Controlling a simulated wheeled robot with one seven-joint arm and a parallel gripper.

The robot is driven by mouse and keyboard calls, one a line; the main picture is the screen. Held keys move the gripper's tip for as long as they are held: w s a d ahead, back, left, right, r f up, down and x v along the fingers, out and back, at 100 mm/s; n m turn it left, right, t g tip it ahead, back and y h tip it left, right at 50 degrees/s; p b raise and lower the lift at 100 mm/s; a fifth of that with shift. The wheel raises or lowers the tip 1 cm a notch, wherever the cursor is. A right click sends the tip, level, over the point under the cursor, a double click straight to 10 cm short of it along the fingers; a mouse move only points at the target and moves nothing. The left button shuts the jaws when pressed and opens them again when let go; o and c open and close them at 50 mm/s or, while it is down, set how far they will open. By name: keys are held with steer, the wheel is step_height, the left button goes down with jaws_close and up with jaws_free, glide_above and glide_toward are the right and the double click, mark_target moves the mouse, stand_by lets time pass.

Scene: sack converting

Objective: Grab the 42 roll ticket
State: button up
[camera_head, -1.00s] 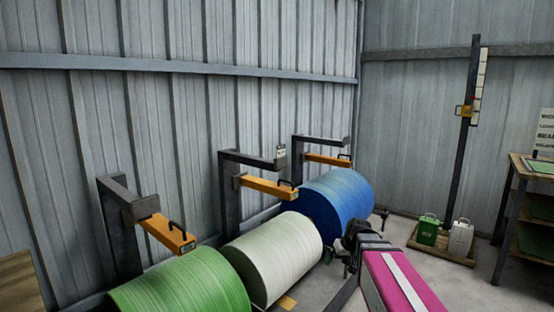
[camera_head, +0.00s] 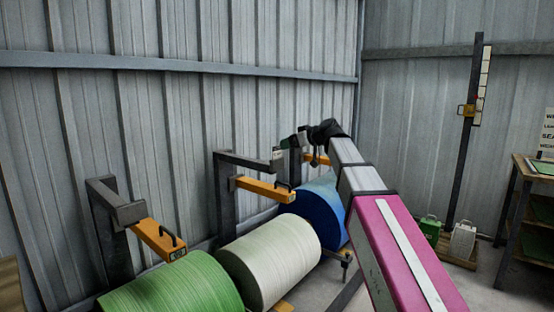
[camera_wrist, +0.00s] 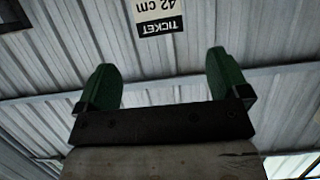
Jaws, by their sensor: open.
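In the wrist view, a white ticket (camera_wrist: 158,15) printed "TICKET 42 cm" appears upside down at the top edge, cut off by the frame. My gripper (camera_wrist: 163,80) is open and empty, with its two green fingers spread below the ticket in the picture. The ticket lies beyond the fingertips, between their lines and apart from them. In the head view, my gripper (camera_head: 287,144) is up near the end of the middle stand's dark arm. A small pale ticket (camera_head: 277,154) shows there, its text too small to read.
Green (camera_head: 175,285), white (camera_head: 270,258) and blue (camera_head: 318,212) rolls lie in a row along the metal wall. Dark stands with orange arms (camera_head: 262,188) rise beside them. My arm covers part of the blue roll and its stand. A shelf table (camera_head: 530,168) stands at right.

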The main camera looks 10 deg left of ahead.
mark_target(277, 148)
steer(key=shift+f+x, duration=0.15)
steer(key=shift+x, duration=2.55)
steer(key=shift+f+x, duration=0.1)
steer(key=shift+x, duration=2.55)
steer(key=shift+s, duration=0.1)
steer(key=shift+c, duration=0.3)
steer(key=c, duration=0.9)
